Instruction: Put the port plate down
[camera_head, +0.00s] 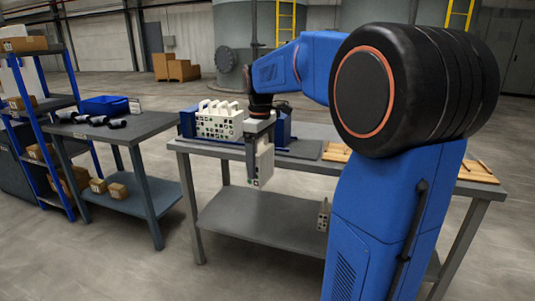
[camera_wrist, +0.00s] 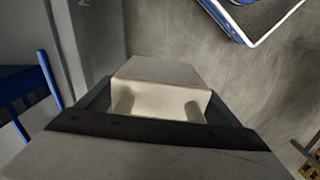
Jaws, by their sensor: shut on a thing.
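My gripper (camera_head: 258,136) is shut on a pale plate, the port plate (camera_head: 264,167). The plate hangs upright below the jaws, in front of the near edge of the middle table (camera_head: 300,166), apart from any surface that I can see. Small dark and coloured marks show on its face. In the wrist view the plate (camera_wrist: 163,72) sits between the dark jaws, its off-white body with two rounded parts towards me. The filter press (camera_head: 188,124) stands on the table behind my gripper, with a pack of white perforated plates (camera_head: 219,124) in it. My arm hides part of the press.
A dark mat (camera_head: 302,149) and wooden pieces (camera_head: 337,152) lie on the table right of the press. A side table (camera_head: 140,127) at left holds black cylinders (camera_head: 95,120) and a blue bin (camera_head: 104,104). A shelf rack (camera_head: 70,70) stands far left. Open floor lies between the tables.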

